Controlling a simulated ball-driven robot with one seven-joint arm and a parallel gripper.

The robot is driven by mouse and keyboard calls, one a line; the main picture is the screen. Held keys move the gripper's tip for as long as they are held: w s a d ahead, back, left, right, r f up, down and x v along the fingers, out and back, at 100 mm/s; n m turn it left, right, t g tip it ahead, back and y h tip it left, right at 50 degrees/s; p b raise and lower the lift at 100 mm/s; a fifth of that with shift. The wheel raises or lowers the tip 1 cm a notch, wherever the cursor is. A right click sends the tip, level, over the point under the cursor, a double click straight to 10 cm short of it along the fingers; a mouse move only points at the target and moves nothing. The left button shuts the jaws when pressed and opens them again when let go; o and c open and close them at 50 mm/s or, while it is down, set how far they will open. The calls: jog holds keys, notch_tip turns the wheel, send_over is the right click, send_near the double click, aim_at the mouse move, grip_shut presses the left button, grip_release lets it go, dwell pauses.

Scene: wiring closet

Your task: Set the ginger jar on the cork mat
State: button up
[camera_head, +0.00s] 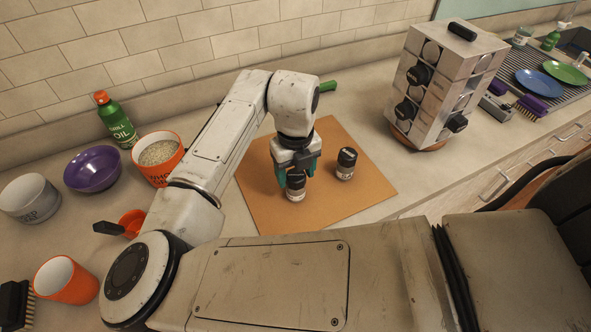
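The cork mat (262,213) is an orange-brown sheet lying flat on the counter. My gripper (296,175) points down over its middle, with teal fingers on either side of a small dark-and-light jar (296,187). This jar is upright, at or very near the mat; its top is partly hidden by the gripper. I cannot tell whether the fingers press on it or stand slightly apart. A second jar with a black lid (346,163) stands upright on the mat to the right. Neither label is readable, so I cannot tell which jar is ginger.
A spice rack (440,85) with several jars stands right of the mat. Left are an oil bottle (117,121), an orange container (160,165), a purple bowl (92,169) and an orange scoop (131,222). Mat space around the jars is clear.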

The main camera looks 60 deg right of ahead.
jog(key=shift+o, duration=0.8)
notch_tip(320, 180, up, 12)
jog(key=b, duration=0.1)
dwell(0.3)
